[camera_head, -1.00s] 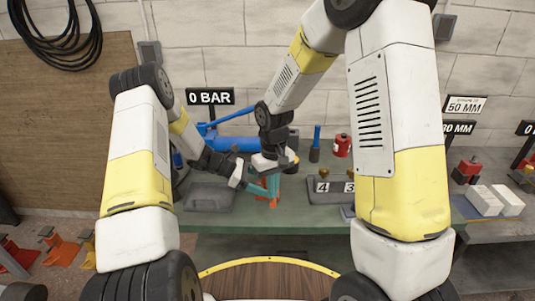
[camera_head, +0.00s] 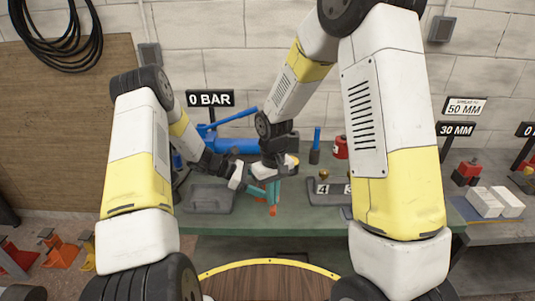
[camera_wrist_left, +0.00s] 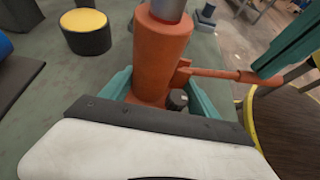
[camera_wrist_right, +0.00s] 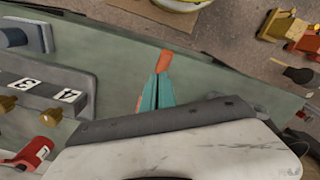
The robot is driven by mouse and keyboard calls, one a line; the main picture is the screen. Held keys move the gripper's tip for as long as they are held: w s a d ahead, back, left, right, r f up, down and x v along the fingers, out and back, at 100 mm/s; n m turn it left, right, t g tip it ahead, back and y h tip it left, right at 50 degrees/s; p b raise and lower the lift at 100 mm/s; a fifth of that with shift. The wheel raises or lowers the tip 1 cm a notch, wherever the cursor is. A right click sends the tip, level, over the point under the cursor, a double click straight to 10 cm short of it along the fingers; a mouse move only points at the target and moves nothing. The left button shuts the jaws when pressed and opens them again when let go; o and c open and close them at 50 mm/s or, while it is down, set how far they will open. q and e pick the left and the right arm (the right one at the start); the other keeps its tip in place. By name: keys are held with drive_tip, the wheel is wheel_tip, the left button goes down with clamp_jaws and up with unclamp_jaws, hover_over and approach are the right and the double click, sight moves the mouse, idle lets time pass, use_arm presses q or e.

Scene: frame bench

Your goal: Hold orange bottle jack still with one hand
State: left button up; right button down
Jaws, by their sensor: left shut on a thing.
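The orange bottle jack (camera_wrist_left: 160,50) stands upright in the left wrist view, a grey ram at its top. My left gripper (camera_head: 257,190) is shut around its lower body, with a teal finger on each side. The jack's orange lever (camera_wrist_left: 225,74) sticks out to the right there. My right gripper's teal fingers (camera_wrist_right: 158,92) are close together at the lever's outer end, with the orange end (camera_wrist_right: 165,61) showing past their tips. They look shut on it. In the head view the grippers and arms hide most of the jack; the lever's orange end (camera_head: 273,210) shows below the right fingers.
A yellow-topped black cylinder (camera_wrist_left: 85,30) stands on the green bench (camera_head: 300,219) near the jack. A grey tray (camera_head: 207,200) lies left of my left gripper. A numbered holder (camera_head: 325,196) and a red container (camera_head: 341,147) stand to the right. A blue tool (camera_head: 238,146) lies behind.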

wheel_tip(320, 180, down, 2)
drive_tip(key=shift+w+f, duration=0.1)
drive_tip(key=shift+r, duration=2.05)
drive_tip(key=shift+r, duration=2.55)
use_arm(q)
drive_tip(key=o, duration=1)
drive_tip(key=shift+o, duration=0.2)
drive_tip(key=shift+a, duration=0.1)
